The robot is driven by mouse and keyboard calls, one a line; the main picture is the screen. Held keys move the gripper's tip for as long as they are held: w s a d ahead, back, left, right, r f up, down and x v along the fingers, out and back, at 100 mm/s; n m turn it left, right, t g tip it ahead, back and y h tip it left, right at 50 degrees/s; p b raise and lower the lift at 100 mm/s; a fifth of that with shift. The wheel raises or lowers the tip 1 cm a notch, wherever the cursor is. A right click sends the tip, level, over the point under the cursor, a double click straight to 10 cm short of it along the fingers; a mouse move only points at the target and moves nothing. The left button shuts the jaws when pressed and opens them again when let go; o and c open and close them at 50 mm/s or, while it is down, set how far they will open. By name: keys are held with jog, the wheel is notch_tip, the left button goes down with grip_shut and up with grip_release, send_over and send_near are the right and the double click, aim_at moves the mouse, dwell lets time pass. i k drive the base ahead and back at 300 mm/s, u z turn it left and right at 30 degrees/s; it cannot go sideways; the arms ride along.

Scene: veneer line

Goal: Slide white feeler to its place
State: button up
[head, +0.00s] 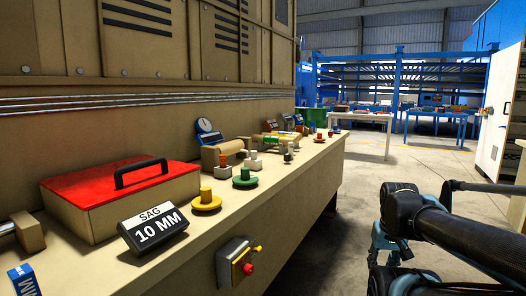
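Several small knob-like pieces stand in a row along the ledge of the long tan machine. A yellow knob piece (206,200) stands nearer to me. My black and teal arm shows at the lower right, over the floor and apart from the ledge. I cannot make out my gripper's fingers.
A red-lidded box (121,190) and a "SAG 10 MM" sign (153,232) stand on the near ledge. A switch box (238,263) with a red button juts from its front. Dials and rollers (222,152) stand farther along. The aisle floor (350,190) right of the ledge is clear.

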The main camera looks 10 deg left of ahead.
aim_at(252, 163)
jog(key=u, duration=0.3)
jog(key=i, duration=0.95)
jog(key=u, duration=0.4)
